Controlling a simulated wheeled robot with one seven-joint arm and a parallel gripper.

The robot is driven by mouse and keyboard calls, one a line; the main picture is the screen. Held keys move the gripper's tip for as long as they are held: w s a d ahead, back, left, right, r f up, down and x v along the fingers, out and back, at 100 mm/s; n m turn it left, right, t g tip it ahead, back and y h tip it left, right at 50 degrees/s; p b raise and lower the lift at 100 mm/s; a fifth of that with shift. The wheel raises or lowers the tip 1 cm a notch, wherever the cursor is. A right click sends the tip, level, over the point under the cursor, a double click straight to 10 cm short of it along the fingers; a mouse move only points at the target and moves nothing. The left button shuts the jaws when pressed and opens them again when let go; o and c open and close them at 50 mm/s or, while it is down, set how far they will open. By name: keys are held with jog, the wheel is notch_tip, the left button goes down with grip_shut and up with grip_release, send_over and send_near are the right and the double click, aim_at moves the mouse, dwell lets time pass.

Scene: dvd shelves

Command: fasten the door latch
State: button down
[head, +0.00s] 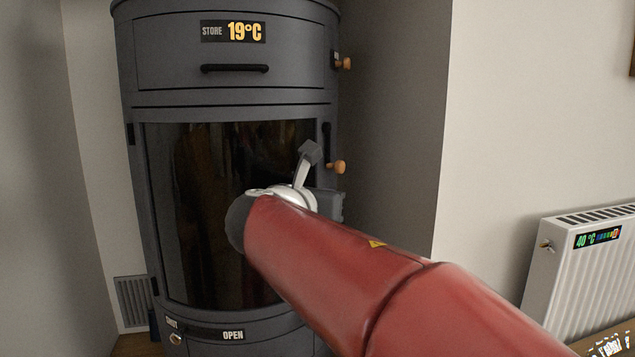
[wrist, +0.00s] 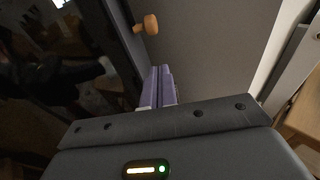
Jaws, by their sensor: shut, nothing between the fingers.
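The stove's dark glass door (head: 225,210) fills the middle of the dark grey body and looks closed or nearly so; I cannot tell if it is fully flush. A wooden latch knob (head: 337,167) sticks out at the door's right edge. A wooden knob (wrist: 150,25) also shows in the wrist view, beyond my fingertips. My gripper (wrist: 160,71) is shut and empty, its two purple fingers together, pointing toward the stove's side just below the knob and apart from it. In the head view my red arm hides the fingers and the door's lower right edge.
A second wooden knob (head: 343,63) sits higher, beside the upper compartment with a black bar handle (head: 235,68). A white radiator (head: 585,265) stands at the right. The wall recess closes in on the stove's right side. A vent (head: 133,300) is low at the left.

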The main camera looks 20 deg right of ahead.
jog(key=s+a+f, duration=0.3)
jog(key=s+a, duration=0.2)
jog(key=s, duration=0.1)
jog(key=shift+s, duration=0.2)
jog(key=s+d+f+m+g+y+p, duration=0.3)
jog(key=s+d+f+m+g+p, duration=0.35)
jog(key=s+m, duration=0.5)
jog(key=s+a+f+m+y+p, duration=0.3)
jog(key=s+f+m+y+p, duration=0.2)
jog(key=m, duration=1.1)
jog(key=shift+s+g+y, duration=0.45)
jog(key=shift+s+y, duration=0.55)
jog(key=shift+m, duration=0.25)
